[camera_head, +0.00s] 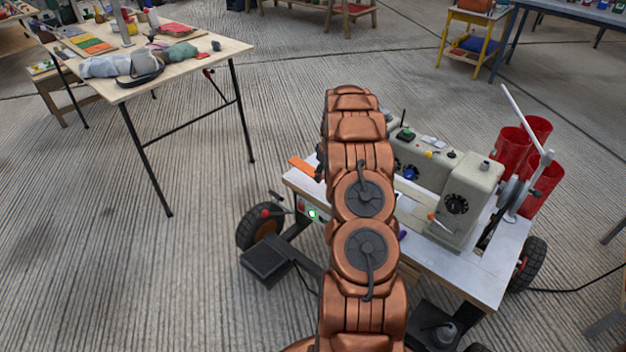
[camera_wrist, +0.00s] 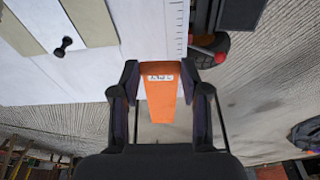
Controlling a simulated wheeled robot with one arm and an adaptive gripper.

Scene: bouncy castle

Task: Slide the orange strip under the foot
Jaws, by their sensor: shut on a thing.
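The orange strip (camera_wrist: 160,98) lies between the two dark fingers of my gripper (camera_wrist: 160,76) in the wrist view, and the gripper is shut on it. It carries a small white label with dark marks. Its far part reaches over the pale table edge. In the head view the strip (camera_head: 302,167) shows at the left edge of the sewing table (camera_head: 468,267). The beige sewing machine (camera_head: 462,195) stands on that table. Its foot is hidden behind my copper arm in the head view, and I cannot make it out in the wrist view.
Red bins (camera_head: 511,152) stand behind the machine. A wheel (camera_head: 262,226) and a green-lit box (camera_head: 312,214) are at the table's left side. A folding table (camera_head: 185,68) with cloth bundles stands at upper left. Open ribbed floor lies between the two tables.

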